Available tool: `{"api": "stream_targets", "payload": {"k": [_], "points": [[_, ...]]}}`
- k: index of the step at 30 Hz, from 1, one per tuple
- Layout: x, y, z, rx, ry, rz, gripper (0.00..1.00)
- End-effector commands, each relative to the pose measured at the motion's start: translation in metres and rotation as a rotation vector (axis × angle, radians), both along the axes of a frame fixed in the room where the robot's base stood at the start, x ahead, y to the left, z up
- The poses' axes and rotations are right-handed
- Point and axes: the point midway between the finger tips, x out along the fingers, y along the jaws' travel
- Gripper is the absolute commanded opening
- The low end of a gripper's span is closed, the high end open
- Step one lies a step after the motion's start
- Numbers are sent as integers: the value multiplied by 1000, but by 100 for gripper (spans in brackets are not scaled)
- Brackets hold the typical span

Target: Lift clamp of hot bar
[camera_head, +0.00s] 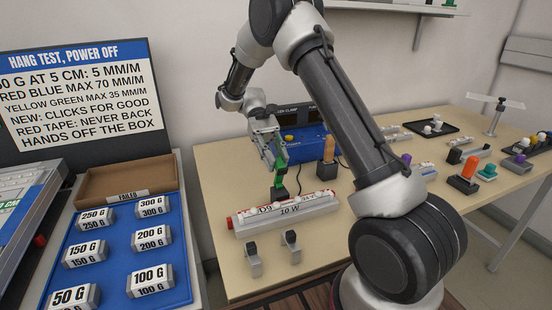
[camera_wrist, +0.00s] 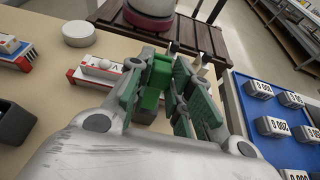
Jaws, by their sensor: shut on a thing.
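A white bar with red trim, marked "10 W" (camera_head: 284,211), lies on the wooden table. My gripper (camera_head: 279,160) is above the back of this bar, fingers pointing down. It is shut on a green clamp (camera_head: 279,181), which also shows between the fingers in the wrist view (camera_wrist: 152,97). A dark block (camera_head: 279,194) is at the clamp's lower end, right behind the bar; whether the clamp touches the bar I cannot tell. The wrist view shows a red-edged white bar (camera_wrist: 98,71) beyond the fingers, partly hidden by them.
Two small grey stands with black tops (camera_head: 253,258) (camera_head: 291,247) are in front of the bar. A blue box (camera_head: 305,142) and an orange-brown piece (camera_head: 328,150) stand behind. A blue weight tray (camera_head: 115,292) is at left. My arm hides part of the table.

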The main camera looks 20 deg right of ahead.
Motion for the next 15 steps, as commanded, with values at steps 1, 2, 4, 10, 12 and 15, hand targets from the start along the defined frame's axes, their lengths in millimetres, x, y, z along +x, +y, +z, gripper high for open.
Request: {"api": "stream_targets", "payload": {"k": [1,2,4,10,12,15], "points": [[1,0,0,0,-2,-1,0],[1,0,0,0,-2,-1,0],[1,0,0,0,-3,-1,0],[0,0,0,0,-3,-1,30],[0,0,0,0,-3,-1,43],[0,0,0,0,-2,0,43]]}}
